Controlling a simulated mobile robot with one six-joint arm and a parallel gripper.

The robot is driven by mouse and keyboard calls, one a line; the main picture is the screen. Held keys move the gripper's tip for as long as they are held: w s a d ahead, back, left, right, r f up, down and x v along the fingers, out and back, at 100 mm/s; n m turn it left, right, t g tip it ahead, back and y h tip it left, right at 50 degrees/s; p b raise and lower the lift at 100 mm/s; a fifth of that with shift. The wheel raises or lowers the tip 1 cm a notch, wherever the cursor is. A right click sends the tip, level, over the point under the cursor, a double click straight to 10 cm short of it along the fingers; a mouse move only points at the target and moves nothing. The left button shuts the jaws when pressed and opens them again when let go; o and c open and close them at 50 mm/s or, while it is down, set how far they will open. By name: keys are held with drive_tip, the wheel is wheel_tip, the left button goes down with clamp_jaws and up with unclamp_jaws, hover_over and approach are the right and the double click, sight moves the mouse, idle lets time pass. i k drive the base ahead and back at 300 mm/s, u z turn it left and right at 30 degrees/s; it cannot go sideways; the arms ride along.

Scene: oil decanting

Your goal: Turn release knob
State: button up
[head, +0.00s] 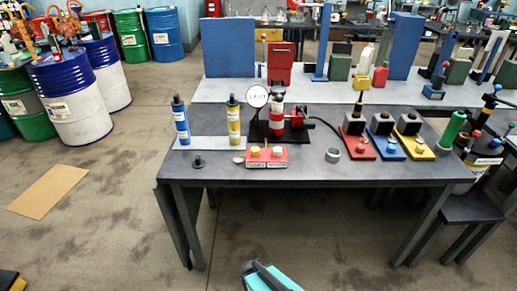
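No label that reads as a release knob is legible from here, so I cannot tell which knob it is. A red box (266,162) with a yellow knob (255,151) and a pale knob (279,151) sits at the table's front edge; its labels are too small to read. Behind it stand a round white gauge (256,97) and a red-and-white cylinder (276,121) on a black base. Red (357,148), blue (385,146) and yellow (413,146) bases with small knobs stand at right. A teal and dark part at the bottom edge seems to be mine; my gripper's fingers are not distinguishable.
The grey table (310,175) also holds a blue bottle (180,121), a yellow bottle (234,120), a grey ring (332,155) and a black cap (198,161). A stool (470,208) stands at right, drums (70,95) at left. The front floor is mostly clear.

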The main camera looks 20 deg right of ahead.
sight(277, 151)
drive_tip(key=u, duration=0.8)
drive_tip(key=k, duration=1)
drive_tip(key=z, duration=1.3)
drive_tip(key=i, duration=0.55)
drive_tip(key=u, duration=0.3)
